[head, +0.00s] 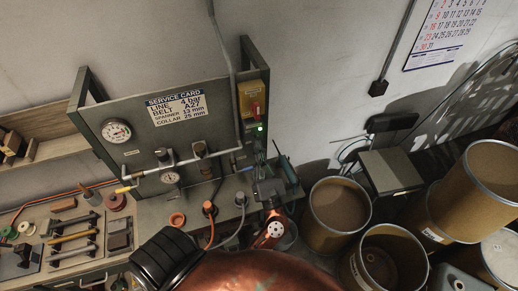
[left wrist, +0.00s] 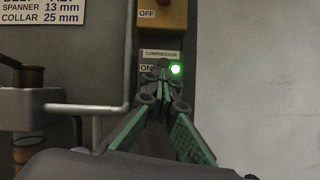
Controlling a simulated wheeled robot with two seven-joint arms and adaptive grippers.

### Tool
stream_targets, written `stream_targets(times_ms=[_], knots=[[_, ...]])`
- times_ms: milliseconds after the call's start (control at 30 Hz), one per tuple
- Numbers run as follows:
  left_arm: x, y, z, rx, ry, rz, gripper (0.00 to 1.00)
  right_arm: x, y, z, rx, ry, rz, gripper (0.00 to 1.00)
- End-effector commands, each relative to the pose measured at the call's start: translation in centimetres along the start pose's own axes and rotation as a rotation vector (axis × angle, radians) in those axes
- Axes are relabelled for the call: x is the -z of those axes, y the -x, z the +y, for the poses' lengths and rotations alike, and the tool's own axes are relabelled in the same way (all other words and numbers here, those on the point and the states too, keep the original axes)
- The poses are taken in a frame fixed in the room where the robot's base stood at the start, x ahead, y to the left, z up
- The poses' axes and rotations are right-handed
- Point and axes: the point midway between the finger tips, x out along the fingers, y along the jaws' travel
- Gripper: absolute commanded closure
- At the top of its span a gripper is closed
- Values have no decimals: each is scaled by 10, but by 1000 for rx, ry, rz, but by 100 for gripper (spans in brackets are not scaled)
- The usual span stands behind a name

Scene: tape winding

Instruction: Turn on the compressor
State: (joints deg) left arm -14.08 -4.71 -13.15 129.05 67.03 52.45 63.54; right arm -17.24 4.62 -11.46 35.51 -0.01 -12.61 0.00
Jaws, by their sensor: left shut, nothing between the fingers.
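The compressor switch is a yellow box (head: 253,92) with a red part (head: 256,108), on the right end of the grey service panel (head: 150,120). The wrist view shows the box's lower edge (left wrist: 172,18), an OFF label (left wrist: 147,14), a COMPRESSOR label (left wrist: 160,54) and an ON label (left wrist: 145,68). A green lamp (left wrist: 176,69) is lit beside ON; it also glows in the head view (head: 259,128). My left gripper (left wrist: 163,66) is shut and empty, its tips just left of the lamp in the picture; contact cannot be told. My right gripper is out of view.
A pipe (head: 190,160) with gauges and valves runs left of the gripper. Hoses and fittings stand on the bench below. Several brown drums (head: 338,205) crowd the floor at right. A tool tray (head: 75,238) lies at left.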

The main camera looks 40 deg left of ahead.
Motion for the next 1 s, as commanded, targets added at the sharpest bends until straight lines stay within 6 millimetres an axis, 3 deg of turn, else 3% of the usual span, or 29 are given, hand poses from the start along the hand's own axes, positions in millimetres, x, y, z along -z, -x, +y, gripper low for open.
stream_targets(times_ms=[33, 167, 600, 1000], knots=[[-15, -8, 5, -13, 6, -30, 100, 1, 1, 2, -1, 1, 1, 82], [-13, 1, 4, -10, 6, -26, 100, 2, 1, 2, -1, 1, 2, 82], [-1, 68, 1, -1, 0, -3, 100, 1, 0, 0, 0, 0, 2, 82], [0, 75, 1, -1, 0, -1, 100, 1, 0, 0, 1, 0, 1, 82]])
